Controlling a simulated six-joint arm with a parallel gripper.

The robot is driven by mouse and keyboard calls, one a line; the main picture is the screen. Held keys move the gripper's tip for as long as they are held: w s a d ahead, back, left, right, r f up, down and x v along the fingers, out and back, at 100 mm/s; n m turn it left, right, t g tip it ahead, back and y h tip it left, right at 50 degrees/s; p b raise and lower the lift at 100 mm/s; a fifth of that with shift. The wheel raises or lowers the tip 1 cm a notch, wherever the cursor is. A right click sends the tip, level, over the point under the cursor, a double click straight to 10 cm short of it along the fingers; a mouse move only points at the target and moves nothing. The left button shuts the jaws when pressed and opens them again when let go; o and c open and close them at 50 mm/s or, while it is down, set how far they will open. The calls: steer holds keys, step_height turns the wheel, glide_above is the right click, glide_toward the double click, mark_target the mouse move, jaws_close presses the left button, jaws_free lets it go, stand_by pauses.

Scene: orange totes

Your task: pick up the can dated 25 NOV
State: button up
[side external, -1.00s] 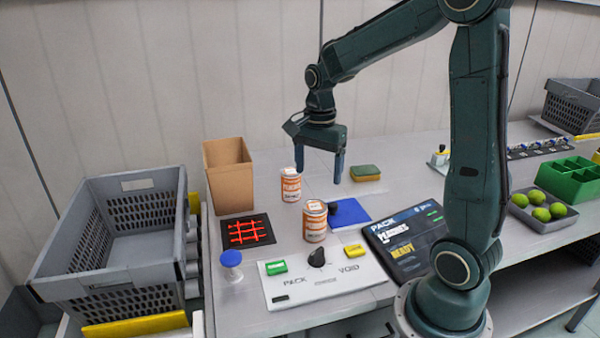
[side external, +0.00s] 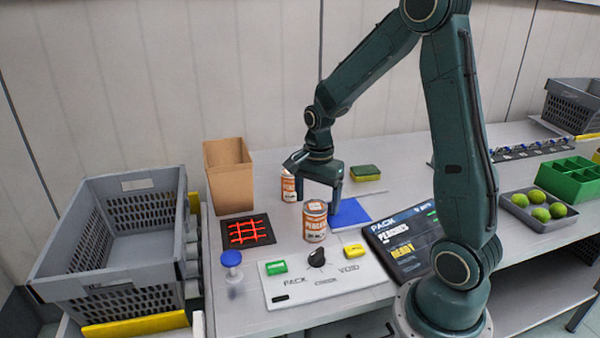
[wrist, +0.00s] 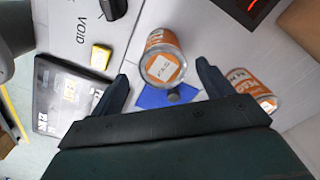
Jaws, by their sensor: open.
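Two orange-and-white cans stand upright on the table. The front can (side external: 314,226) is close to the control panel; the back can (side external: 287,188) is behind it, partly hidden by a finger. My gripper (side external: 316,206) is open and empty, pointing down over the front can. In the wrist view the front can (wrist: 160,50) shows between the fingertips of my gripper (wrist: 162,72), with a pale label on its lid. The back can (wrist: 252,88) is outside the right finger. The dates are too small to read.
A blue pad (side external: 350,212) lies beside the front can. A panel (side external: 325,277) with green and yellow buttons and a black knob is in front. A tilted screen (side external: 402,240) is right. A cardboard box (side external: 229,180) and a grey crate (side external: 107,260) are left.

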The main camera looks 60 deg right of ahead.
mark_target(315, 205)
steer(key=shift+f, duration=0.3)
steer(key=shift+w+f, duration=0.2)
steer(key=shift+f, duration=2.3)
steer(key=shift+c, duration=0.5)
steer(key=c, duration=1.2)
steer(key=shift+r, duration=0.2)
step_height(315, 205, up, 20)
steer(key=shift+f, duration=0.15)
steer(key=shift+w+a, duration=0.1)
